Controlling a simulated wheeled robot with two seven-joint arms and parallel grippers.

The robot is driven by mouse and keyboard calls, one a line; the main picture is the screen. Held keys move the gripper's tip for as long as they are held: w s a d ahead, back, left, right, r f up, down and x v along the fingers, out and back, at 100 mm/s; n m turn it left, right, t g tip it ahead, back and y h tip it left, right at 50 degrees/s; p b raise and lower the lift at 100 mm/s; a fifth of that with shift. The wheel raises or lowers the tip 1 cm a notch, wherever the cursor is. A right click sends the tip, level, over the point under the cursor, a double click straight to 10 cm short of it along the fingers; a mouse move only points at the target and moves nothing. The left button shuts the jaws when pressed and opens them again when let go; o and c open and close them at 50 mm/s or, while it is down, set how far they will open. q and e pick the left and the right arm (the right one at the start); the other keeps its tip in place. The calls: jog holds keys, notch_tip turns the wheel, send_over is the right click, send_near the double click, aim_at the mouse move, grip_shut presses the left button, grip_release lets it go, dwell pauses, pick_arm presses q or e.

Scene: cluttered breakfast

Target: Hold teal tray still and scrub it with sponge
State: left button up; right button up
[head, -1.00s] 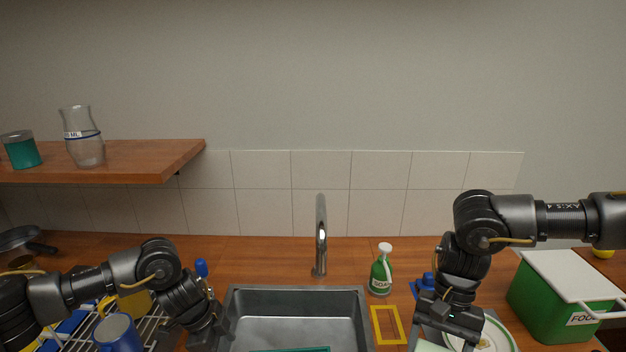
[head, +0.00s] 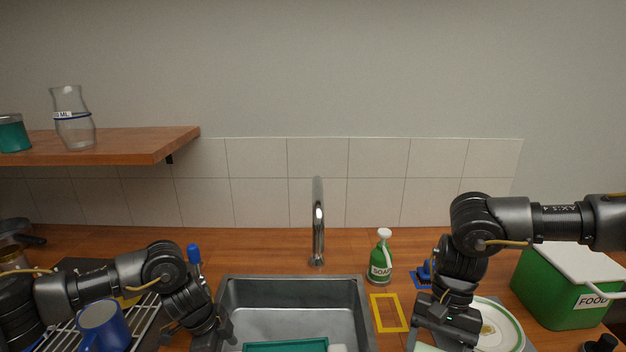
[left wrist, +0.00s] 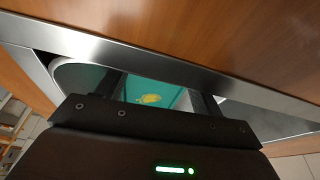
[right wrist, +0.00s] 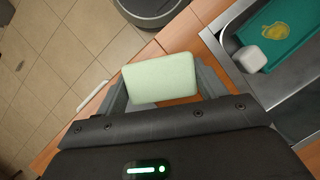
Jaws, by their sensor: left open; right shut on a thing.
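The teal tray (head: 285,346) lies in the metal sink (head: 290,290); only its far edge shows in the head view. A yellow stain (right wrist: 275,31) is on the tray in the right wrist view. My left gripper (left wrist: 160,92) is open at the sink's left side, with the tray seen between its fingers, apart from it as far as I can tell. My right gripper (right wrist: 162,88) is shut on the pale green sponge (right wrist: 160,78), right of the sink, away from the tray.
A small white block (right wrist: 250,58) sits in the sink by the tray. The tap (head: 318,225) stands behind the sink. A soap bottle (head: 381,258), a yellow frame (head: 390,328), a plate (head: 512,318) and a green food box (head: 548,290) are to the right. A blue mug (head: 103,325) is on the left rack.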

pick_arm(q)
jog(key=shift+b+x, duration=0.3)
jog(key=shift+x, duration=1.1)
jog(key=shift+w, duration=0.1)
grip_shut()
jog(key=shift+r+p, duration=0.15)
jog(key=shift+p, duration=0.3)
dwell(0.7)
